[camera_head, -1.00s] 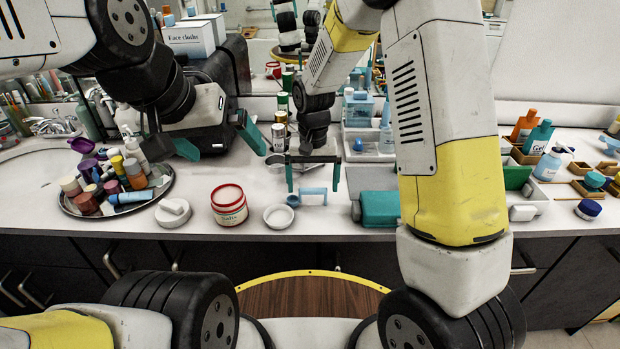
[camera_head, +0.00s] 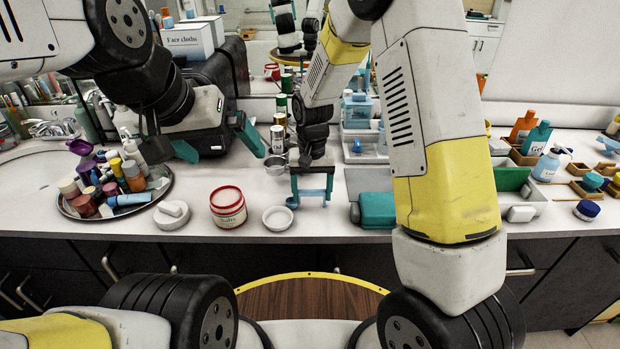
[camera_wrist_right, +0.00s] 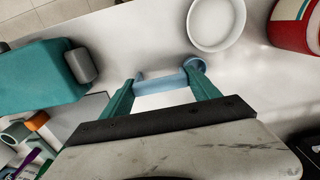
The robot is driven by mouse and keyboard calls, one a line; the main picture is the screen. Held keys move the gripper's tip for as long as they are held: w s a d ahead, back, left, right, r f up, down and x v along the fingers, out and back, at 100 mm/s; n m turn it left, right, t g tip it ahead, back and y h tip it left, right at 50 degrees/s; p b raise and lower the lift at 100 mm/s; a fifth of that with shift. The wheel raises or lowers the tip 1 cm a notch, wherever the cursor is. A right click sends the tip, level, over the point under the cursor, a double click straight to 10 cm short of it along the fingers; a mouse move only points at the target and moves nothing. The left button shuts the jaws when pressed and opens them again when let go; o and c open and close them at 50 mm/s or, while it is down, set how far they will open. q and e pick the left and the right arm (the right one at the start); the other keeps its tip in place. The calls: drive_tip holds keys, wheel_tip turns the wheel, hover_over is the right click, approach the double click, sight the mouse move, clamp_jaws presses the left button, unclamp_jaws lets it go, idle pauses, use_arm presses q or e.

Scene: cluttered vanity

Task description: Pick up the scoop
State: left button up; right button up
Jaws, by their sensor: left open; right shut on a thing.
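The scoop (camera_head: 312,192) is light blue, with a small round bowl at its left end, and sits at the front part of the counter. It also shows in the right wrist view (camera_wrist_right: 165,84), between the teal fingers. My right gripper (camera_head: 312,190) points down and is shut on the scoop, one finger at each end. I cannot tell whether the scoop still touches the counter. My left gripper (camera_head: 218,143) is open and empty, above the counter behind the red-lidded jar.
A white dish (camera_head: 278,218) and a red-and-white jar (camera_head: 228,207) stand just left of the scoop. A teal case (camera_head: 378,210) lies to its right. A round tray (camera_head: 74,208) of bottles is further left. Small metal cups (camera_head: 275,165) stand behind.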

sight(312, 190)
drive_tip(key=shift+r, duration=0.15)
drive_tip(key=shift+r, duration=0.6)
wheel_tip(312, 190, up, 2)
drive_tip(key=shift+r, duration=0.15)
drive_tip(key=s+a+r, duration=0.1)
drive_tip(key=s+a, duration=0.1)
drive_tip(key=s, duration=1.4)
drive_tip(key=shift+a+r, duration=0.15)
